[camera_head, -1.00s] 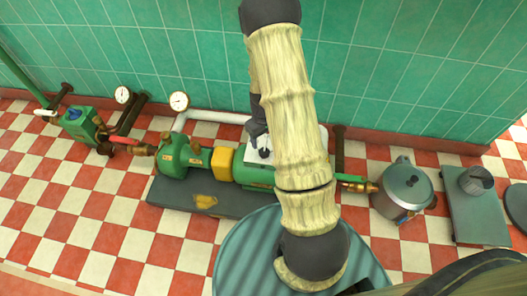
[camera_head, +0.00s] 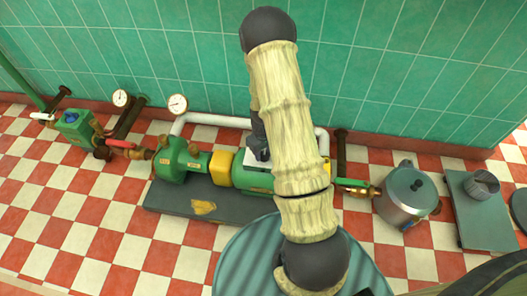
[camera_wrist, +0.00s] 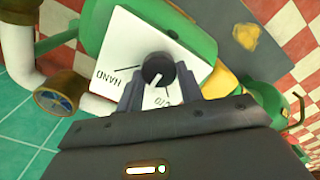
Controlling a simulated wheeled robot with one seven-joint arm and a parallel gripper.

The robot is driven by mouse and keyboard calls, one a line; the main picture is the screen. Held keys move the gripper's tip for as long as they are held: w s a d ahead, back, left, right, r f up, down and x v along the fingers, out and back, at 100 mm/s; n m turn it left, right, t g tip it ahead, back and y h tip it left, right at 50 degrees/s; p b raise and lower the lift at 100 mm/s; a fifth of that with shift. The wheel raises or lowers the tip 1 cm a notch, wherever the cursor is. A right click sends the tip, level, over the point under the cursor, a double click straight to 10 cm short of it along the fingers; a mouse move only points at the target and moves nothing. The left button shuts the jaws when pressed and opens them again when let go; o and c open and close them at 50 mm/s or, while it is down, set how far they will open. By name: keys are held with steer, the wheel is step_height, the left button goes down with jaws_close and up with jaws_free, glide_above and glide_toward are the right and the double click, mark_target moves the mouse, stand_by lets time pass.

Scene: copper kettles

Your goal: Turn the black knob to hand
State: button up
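The black knob (camera_wrist: 157,69) sits on a white plate (camera_wrist: 118,50) on the green machine and shows in the wrist view. The plate has the word HAND beside a dark mark, left of the knob. Another label below the knob is partly hidden. The knob's white pointer slants down and left in the wrist view, away from the HAND mark. My gripper (camera_wrist: 158,86) has its two fingers apart, one on each side of the knob. Whether they touch it is unclear. In the head view my arm hides the knob, and part of the white plate (camera_head: 256,158) shows.
The green pump set (camera_head: 170,160) stands on a dark base (camera_head: 170,198) by the tiled wall. Two gauges (camera_head: 178,104) rise at the left. A white pipe (camera_head: 215,119) runs behind. A metal pot (camera_head: 408,194) stands right. Checkered floor is clear at front left.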

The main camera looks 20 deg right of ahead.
mark_target(264, 153)
steer(key=shift+r+m+p, duration=0.15)
steer(key=shift+m+p, duration=0.15)
steer(key=shift+p, duration=0.15)
steer(key=shift+m+p, duration=0.5)
steer(key=shift+p, duration=0.1)
steer(key=m+p, duration=0.3)
steer(key=shift+d+r, duration=0.1)
steer(key=shift+f+m+p, duration=0.2)
steer(key=shift+m+p, duration=1.6)
steer(key=shift+m, duration=0.4)
steer(key=o, duration=1)
step_height(264, 153, up, 17)
steer(key=p, duration=0.6)
steer(key=shift+r, duration=0.2)
